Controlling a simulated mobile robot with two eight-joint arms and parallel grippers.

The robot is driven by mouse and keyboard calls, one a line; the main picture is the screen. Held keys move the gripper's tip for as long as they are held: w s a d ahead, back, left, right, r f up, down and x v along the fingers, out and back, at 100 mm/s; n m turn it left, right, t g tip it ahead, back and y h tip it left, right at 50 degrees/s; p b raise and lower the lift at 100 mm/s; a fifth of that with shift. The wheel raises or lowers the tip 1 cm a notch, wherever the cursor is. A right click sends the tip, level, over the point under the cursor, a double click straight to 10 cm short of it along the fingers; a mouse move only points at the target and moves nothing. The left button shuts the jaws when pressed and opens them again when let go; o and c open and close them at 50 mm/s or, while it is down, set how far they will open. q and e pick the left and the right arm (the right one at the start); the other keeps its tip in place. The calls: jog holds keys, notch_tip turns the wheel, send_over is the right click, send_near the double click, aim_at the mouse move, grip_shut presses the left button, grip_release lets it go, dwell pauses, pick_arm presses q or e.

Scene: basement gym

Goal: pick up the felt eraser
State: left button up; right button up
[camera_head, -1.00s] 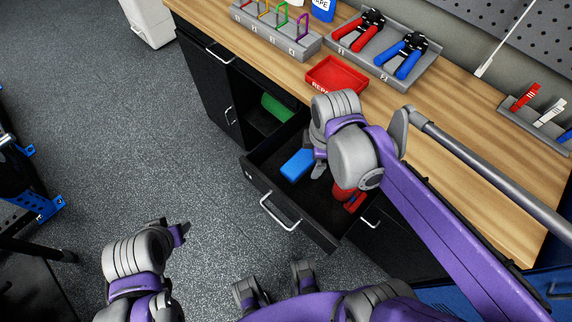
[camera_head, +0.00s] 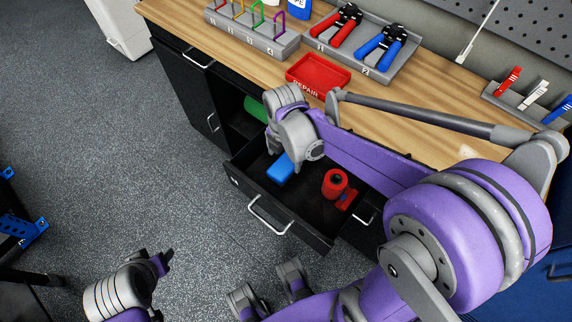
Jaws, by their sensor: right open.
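The blue block (camera_head: 280,169), which looks like the felt eraser, lies in the open black drawer (camera_head: 262,198) near its left side. My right gripper (camera_head: 273,150) is above the left back part of the drawer, close to the blue block. It is open, pointing down, and its fingers are mostly hidden behind the wrist. I cannot tell whether it touches the block. My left gripper (camera_head: 161,263) is low at the left, over the floor and away from the drawer; its jaw opening is unclear.
A red roll (camera_head: 335,183) and a small red item (camera_head: 347,198) lie in the drawer, right of the block. A green object (camera_head: 255,109) sits in the open shelf behind. The wooden bench (camera_head: 390,118) carries a red tray (camera_head: 318,74) and plier holder (camera_head: 362,48).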

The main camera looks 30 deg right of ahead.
aim_at(286, 162)
jog(key=f, duration=0.4)
jog(key=shift+d+f, duration=0.15)
jog(key=shift+d, duration=0.2)
jog(key=c, duration=1.5)
notch_tip(286, 162, up, 10)
jog(key=shift+r+p, duration=0.1)
jog(key=shift+p, duration=0.4)
